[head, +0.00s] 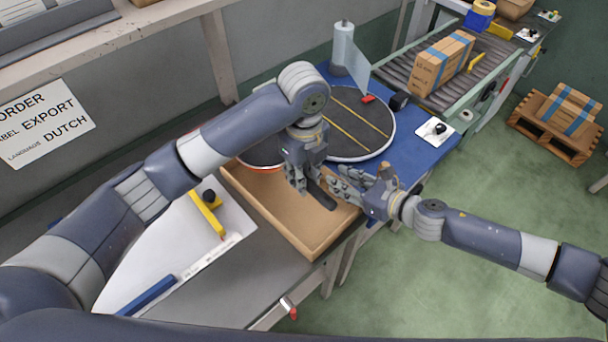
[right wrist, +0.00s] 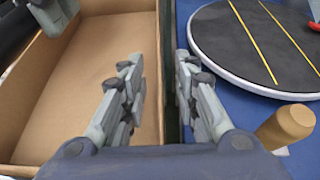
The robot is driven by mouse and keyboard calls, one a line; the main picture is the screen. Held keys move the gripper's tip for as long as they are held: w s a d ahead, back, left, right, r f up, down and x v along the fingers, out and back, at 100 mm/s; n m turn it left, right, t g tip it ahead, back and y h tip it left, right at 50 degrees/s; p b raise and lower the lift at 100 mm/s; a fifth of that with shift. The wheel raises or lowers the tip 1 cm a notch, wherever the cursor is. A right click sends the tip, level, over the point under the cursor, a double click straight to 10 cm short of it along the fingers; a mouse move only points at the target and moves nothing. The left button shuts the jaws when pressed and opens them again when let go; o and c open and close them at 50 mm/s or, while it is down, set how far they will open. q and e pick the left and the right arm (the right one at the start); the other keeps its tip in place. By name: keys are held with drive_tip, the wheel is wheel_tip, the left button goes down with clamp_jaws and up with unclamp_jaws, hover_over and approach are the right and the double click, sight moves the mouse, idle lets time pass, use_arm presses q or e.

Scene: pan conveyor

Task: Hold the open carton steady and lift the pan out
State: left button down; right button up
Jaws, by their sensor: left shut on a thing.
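The open cardboard carton (head: 252,208) sits on the table, and its bare floor (right wrist: 88,85) shows in the right wrist view. My left gripper (head: 303,186) is over the carton, shut on the pan's dark handle (head: 322,196). The pan's dark round body with an orange rim (head: 258,168) shows at the carton's far left end, partly hidden by my left arm. It seems raised above the carton; its height is hard to tell. My right gripper (right wrist: 160,95) is open at the carton's right end, its fingers on either side of the wall (right wrist: 165,60).
A dark turntable with yellow stripes (head: 375,118) stands behind the carton on the blue table (head: 428,150). A wooden peg (right wrist: 285,128) is close to my right gripper. A white sheet with a yellow tool (head: 206,212) lies left. A roller conveyor carries a taped box (head: 440,65).

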drive_tip(key=v, duration=1.2)
